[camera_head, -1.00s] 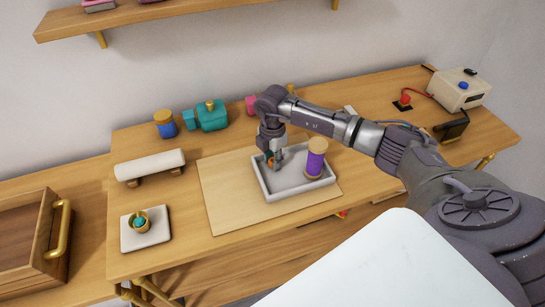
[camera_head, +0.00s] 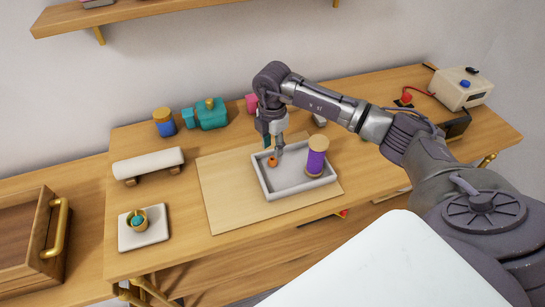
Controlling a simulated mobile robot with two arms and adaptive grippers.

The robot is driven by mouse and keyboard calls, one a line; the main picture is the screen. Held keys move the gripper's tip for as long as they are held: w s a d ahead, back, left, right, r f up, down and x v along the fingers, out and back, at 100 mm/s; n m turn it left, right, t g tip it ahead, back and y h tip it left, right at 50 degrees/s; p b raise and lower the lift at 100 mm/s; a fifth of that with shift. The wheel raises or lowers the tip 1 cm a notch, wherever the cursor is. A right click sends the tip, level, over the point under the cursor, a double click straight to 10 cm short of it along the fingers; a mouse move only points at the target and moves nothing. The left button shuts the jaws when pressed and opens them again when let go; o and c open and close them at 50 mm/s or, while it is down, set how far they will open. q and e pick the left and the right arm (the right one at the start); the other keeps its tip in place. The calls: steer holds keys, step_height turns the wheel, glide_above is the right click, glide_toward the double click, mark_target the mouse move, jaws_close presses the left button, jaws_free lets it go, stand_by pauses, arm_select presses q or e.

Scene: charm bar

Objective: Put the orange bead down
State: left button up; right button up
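The orange bead (camera_head: 272,161) lies in the grey tray (camera_head: 296,193), near its back left corner. My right gripper (camera_head: 274,149) points down just above the bead. Its fingers look a little apart with nothing between them, though they are small in view. A spool of purple thread (camera_head: 316,161) stands upright in the right part of the tray. My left gripper is not in view.
The tray sits on a pale wooden board (camera_head: 222,196). A white roll on a stand (camera_head: 148,164) and a white dish with a gold cup (camera_head: 144,238) are at left. Jars and a teal box (camera_head: 211,117) line the back. A beige device (camera_head: 460,90) stands at far right.

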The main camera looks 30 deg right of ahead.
mark_target(272, 159)
step_height(272, 159, up, 7)
steer(key=b, duration=0.1)
steer(key=shift+f, duration=0.1)
stand_by(0.5)
